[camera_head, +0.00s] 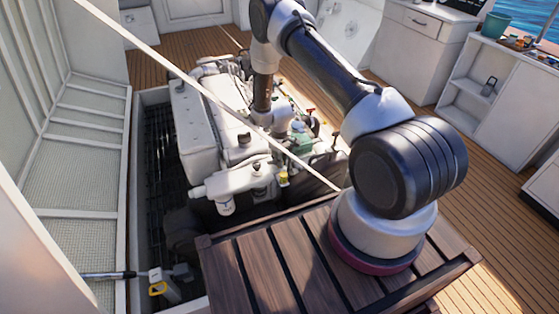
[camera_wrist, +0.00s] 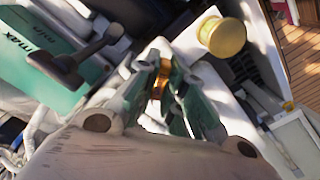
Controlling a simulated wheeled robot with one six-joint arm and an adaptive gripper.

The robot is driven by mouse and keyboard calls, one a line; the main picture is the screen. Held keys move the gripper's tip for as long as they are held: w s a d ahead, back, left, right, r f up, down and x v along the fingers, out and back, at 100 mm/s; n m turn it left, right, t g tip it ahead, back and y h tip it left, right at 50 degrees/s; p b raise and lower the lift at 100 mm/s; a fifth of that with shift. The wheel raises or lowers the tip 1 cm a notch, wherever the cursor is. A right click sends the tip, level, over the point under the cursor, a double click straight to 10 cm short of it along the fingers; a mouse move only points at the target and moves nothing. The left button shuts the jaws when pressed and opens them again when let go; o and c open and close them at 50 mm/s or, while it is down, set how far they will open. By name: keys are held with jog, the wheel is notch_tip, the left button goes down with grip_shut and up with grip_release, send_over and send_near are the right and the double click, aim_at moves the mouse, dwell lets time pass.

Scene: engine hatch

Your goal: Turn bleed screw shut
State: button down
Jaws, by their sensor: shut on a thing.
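The bleed screw (camera_wrist: 159,79) shows in the wrist view as a small brass-coloured piece between my fingertips. My gripper (camera_wrist: 167,88) is shut on it, with one finger on each side. The fingers cover most of the screw, so its slot and thread are hidden. I cannot tell from these views how far it is turned. In the head view my arm reaches over to the white engine (camera_head: 225,130) in the open hatch. The screw and fingertips cannot be made out there.
In the wrist view a round yellow cap (camera_wrist: 222,37) stands right of my fingers. A dark lever (camera_wrist: 80,62) lies left, over a teal box (camera_wrist: 35,55) with lettering. In the head view, wooden slats (camera_head: 265,262) lie in front of the engine, and a raised hatch panel (camera_head: 85,150) stands left.

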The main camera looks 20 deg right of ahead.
jog(key=m, duration=0.5)
jog(key=shift+m, duration=0.4)
dwell(0.4)
jog(key=c, duration=1.4)
grip_release()
jog(key=shift+r, duration=0.1)
jog(key=shift+c, duration=0.2)
notch_tip(320, 180, up, 12)
